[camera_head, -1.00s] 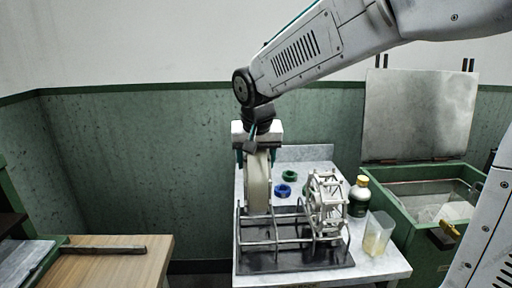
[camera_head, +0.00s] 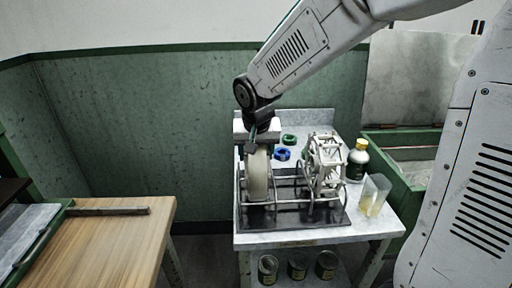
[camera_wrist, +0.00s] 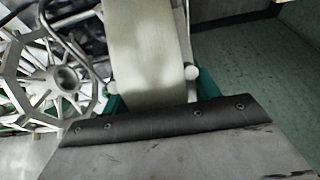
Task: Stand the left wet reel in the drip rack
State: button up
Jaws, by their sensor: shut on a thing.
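My gripper (camera_head: 257,146) points down over the left part of the drip rack and is shut on a cream-white reel (camera_head: 257,176). The reel is upright, its lower part between the wire bars of the drip rack (camera_head: 287,216). Whether it touches the rack's base is hard to tell. In the wrist view the reel (camera_wrist: 150,50) fills the space between the green fingertips. A second, open-framed white reel (camera_head: 325,165) stands in the right part of the rack; it also shows at the left of the wrist view (camera_wrist: 50,75).
The rack is on a grey table (camera_head: 375,228). A green ring (camera_head: 289,139), a blue ring (camera_head: 282,154), a dark bottle (camera_head: 357,161) and a clear beaker (camera_head: 374,194) stand around it. A green basin (camera_head: 405,165) is at right, a wooden table (camera_head: 115,235) at left. Cans (camera_head: 298,266) sit below.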

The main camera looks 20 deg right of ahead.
jog(key=o, duration=1.2)
jog(key=shift+c, duration=0.2)
jog(key=v, duration=0.8)
jog(key=shift+s+d, duration=0.1)
jog(key=s+d+n+g, duration=0.1)
jog(key=s+d, duration=0.1)
jog(key=s, duration=1.1)
jog(key=s+d+n+g+y, duration=0.1)
jog(key=s+d+n, duration=0.1)
jog(key=s, duration=1.1)
jog(key=shift+d+f+n, duration=0.15)
jog(key=shift+f+n, duration=0.05)
jog(key=shift+n, duration=0.1)
